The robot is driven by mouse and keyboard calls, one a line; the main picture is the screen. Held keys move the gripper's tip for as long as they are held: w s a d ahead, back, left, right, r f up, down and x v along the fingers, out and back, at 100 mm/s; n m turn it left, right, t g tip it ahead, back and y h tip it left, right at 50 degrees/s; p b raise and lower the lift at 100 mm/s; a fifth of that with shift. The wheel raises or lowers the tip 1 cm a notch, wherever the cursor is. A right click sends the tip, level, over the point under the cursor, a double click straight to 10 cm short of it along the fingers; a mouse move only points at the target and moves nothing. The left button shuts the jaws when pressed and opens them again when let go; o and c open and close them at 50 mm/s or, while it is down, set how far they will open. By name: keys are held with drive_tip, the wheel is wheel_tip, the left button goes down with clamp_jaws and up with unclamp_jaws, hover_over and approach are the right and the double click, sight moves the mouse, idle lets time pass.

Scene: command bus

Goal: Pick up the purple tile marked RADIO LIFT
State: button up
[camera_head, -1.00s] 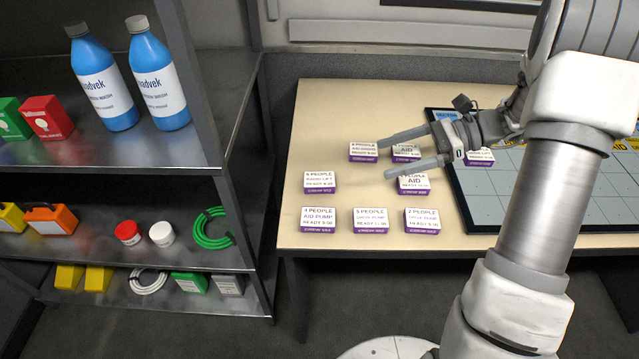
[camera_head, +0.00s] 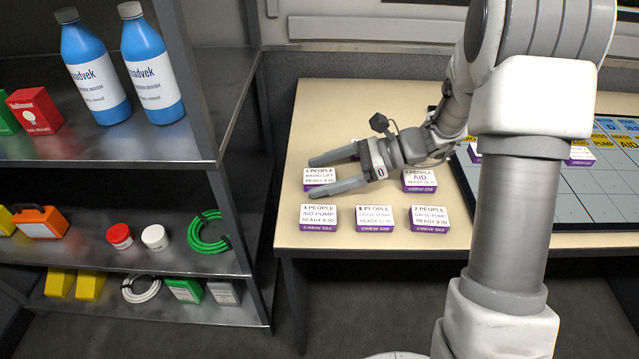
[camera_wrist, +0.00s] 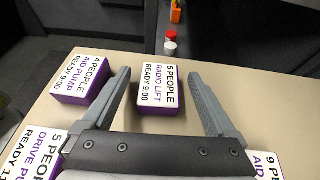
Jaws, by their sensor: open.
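The purple tile marked RADIO LIFT (camera_wrist: 160,88) has a white top reading 5 PEOPLE, RADIO LIFT, READY 9:00. In the wrist view it sits upright on the table between my open fingers, slightly beyond their middle, with clear space on both sides. In the head view the RADIO LIFT tile (camera_head: 318,179) is at the left of the tile group, partly covered by my fingers. My gripper (camera_head: 322,176) is open and empty, reaching left over it. My gripper also shows in the wrist view (camera_wrist: 160,88). I cannot tell its exact height above the table.
An AID PUMP tile (camera_wrist: 82,78) lies close beside one finger in the wrist view. More purple tiles, such as the DRIVE PUMP tile (camera_head: 374,218), stand nearby. A dark gridded board (camera_head: 570,195) lies right. A metal shelf (camera_head: 225,130) with bottles stands left of the table (camera_head: 345,110).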

drive_tip(key=shift+a+f, duration=0.15)
drive_tip(key=shift+a, duration=0.2)
drive_tip(key=c, duration=1.5)
drive_tip(key=shift+o, duration=0.2)
